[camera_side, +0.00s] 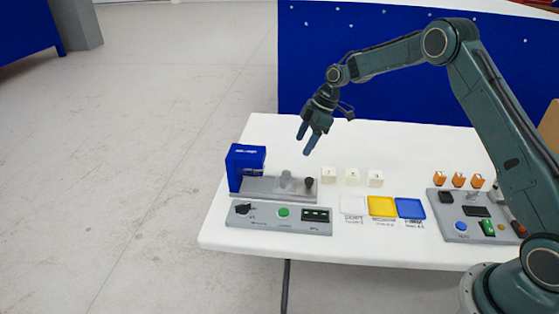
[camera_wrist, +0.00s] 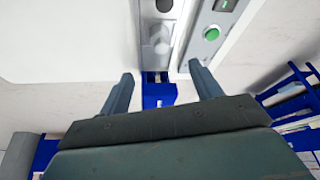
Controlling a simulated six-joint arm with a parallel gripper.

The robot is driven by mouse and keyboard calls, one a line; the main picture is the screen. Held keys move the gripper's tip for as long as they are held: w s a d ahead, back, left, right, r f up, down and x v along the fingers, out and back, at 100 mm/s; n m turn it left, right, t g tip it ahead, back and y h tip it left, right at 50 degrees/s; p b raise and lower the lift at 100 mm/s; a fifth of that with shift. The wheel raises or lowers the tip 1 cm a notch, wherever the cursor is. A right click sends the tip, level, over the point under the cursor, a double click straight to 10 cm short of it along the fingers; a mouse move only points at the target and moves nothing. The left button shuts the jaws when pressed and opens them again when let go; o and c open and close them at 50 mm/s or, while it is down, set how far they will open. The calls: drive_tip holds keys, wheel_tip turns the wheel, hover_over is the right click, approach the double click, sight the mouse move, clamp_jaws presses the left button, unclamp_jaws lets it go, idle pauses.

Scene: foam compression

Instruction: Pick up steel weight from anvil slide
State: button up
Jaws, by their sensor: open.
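The steel weight (camera_side: 286,180) looks like a small grey cylinder standing on the grey slide base (camera_side: 262,191) in front of the blue press (camera_side: 245,166). It also shows as a pale grey knobbed shape in the wrist view (camera_wrist: 160,42). A dark round piece (camera_side: 309,184) sits to its right on the same base and shows at the top of the wrist view (camera_wrist: 164,5). My gripper (camera_side: 304,144) is open and empty, above the base and apart from the weight. In the wrist view its two fingers (camera_wrist: 161,72) are spread wide.
A control panel (camera_side: 280,217) with a green button lies along the front of the base. White foam cubes (camera_side: 352,176) stand to the right, behind white, yellow (camera_side: 382,206) and blue (camera_side: 410,208) pads. A second panel (camera_side: 470,218) and orange pieces (camera_side: 459,179) are further right.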

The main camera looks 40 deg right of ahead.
sight(288, 172)
drive_tip(key=shift+x, duration=4.2)
drive_tip(key=shift+s+f, duration=0.1)
drive_tip(key=shift+x, duration=2.5)
drive_tip(key=c, duration=1.3)
drive_tip(key=shift+c, duration=0.2)
drive_tip(key=shift+r, duration=0.25)
wheel_tip(288, 172, up, 20)
drive_tip(key=shift+f, duration=0.15)
